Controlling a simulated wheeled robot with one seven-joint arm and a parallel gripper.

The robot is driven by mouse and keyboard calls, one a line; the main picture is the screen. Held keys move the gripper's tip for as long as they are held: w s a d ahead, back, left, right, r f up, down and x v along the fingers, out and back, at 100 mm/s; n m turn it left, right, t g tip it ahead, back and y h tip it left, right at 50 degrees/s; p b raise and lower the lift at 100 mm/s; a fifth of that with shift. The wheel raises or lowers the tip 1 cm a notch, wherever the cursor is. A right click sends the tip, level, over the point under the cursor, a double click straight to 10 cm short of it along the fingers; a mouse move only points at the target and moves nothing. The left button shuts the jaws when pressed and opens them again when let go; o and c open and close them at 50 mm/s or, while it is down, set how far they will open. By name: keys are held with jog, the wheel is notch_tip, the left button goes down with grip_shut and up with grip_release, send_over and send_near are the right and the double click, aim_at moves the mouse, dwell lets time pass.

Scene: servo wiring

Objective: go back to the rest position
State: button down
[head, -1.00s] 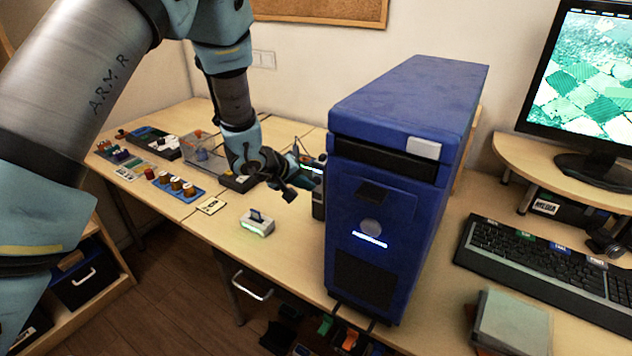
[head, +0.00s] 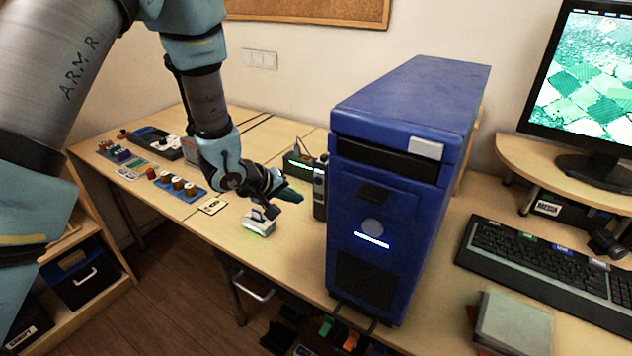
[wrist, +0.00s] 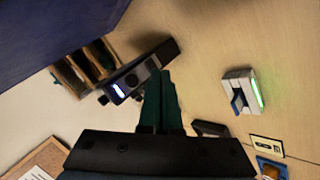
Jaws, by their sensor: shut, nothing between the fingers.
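My gripper (head: 294,196) is above the desk (head: 227,240), just left of the blue computer case (head: 372,247) in the head view. Its dark teal fingers are together and hold nothing. In the wrist view the closed fingers (wrist: 164,90) point up the picture from the dark gripper body. My arm reaches in from the upper left and hangs over the desk's middle. The small white device with a green light (head: 257,228) is on the desk near the gripper, partly hidden by it. It also shows in the wrist view (wrist: 243,92), apart from the fingers.
An upright black device (head: 319,192) stands close beside the case and near my fingers. A blue tray of spools (head: 188,193) and a small card (head: 212,207) lie to the left. The monitor (head: 590,75) and keyboard (head: 540,268) are right. The desk's front strip is bare.

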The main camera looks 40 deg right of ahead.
jog(key=w+a+r+n+t+y, duration=0.1)
jog(key=w+a+r+t+y, duration=0.15)
jog(key=w+a, duration=0.4)
jog(key=w+a+r+n+t+y, duration=0.1)
jog(key=w+a+r, duration=0.2)
jog(key=a, duration=0.7)
jog(key=w+a+r+n+t+y, duration=0.1)
jog(key=w+a+r+y, duration=0.1)
jog(key=w+a, duration=0.45)
jog(key=s+a+r+g+y, duration=0.1)
jog(key=s+a, duration=0.3)
jog(key=a, duration=0.3)
jog(key=s+a+r+g+y, duration=0.1)
jog(key=s+a, duration=0.3)
jog(key=a, duration=0.4)
jog(key=s+a+r+n+g+y, duration=0.1)
jog(key=s+a+r, duration=0.2)
jog(key=a, duration=0.5)
jog(key=shift+s+r, duration=0.2)
jog(key=shift+s, duration=0.2)
jog(key=shift+d, duration=0.1)
